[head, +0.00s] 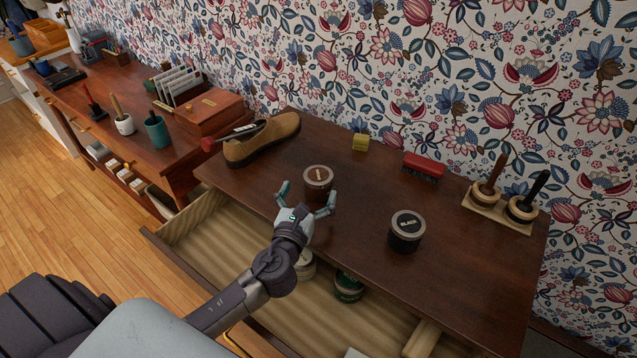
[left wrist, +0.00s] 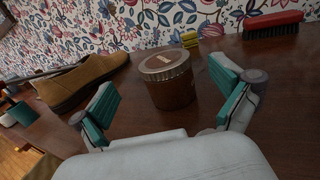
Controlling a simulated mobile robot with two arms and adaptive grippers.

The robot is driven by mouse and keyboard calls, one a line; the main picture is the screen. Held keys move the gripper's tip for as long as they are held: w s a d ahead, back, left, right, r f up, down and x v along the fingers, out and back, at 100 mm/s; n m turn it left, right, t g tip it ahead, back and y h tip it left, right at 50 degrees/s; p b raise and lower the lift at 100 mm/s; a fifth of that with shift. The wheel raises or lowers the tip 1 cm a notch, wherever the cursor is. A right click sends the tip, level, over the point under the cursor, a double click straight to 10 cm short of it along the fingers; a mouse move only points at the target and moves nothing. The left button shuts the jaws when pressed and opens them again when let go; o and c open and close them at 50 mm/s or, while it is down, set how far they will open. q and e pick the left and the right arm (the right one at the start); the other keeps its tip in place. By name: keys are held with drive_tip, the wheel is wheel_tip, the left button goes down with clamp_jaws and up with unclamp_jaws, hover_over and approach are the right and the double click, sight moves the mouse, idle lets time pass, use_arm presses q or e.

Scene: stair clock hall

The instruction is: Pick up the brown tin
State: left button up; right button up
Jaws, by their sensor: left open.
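The brown tin (head: 318,183) stands upright on the dark wooden dresser top, with a pale ridged lid. My left gripper (head: 305,196) is open at the tin's near side, its two teal-padded fingers spread to the left and right of it. In the left wrist view the brown tin (left wrist: 168,84) stands between and just beyond the open fingers of my left gripper (left wrist: 164,100), with no clear contact. The right gripper is not in view.
A tin marked black (head: 406,231) stands to the right. A tan shoe (head: 262,139), a yellow block (head: 360,142), a red brush (head: 424,167) and a brush stand (head: 497,214) line the back. An open drawer (head: 190,222) below holds several tins.

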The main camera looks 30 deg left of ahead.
sight(322, 166)
use_arm(q)
drive_tip(key=shift+d+f+p+x, duration=0.1)
drive_tip(key=shift+f+p+x, duration=0.1)
drive_tip(key=shift+x, duration=1.4)
drive_tip(key=shift+d+f+p+x, duration=0.1)
drive_tip(key=shift+p+x, duration=0.1)
drive_tip(key=shift+x, duration=1.35)
drive_tip(key=shift+c, duration=0.3)
drive_tip(key=c, duration=1.1)
drive_tip(key=shift+c, duration=0.6)
drive_tip(key=shift+r, duration=0.15)
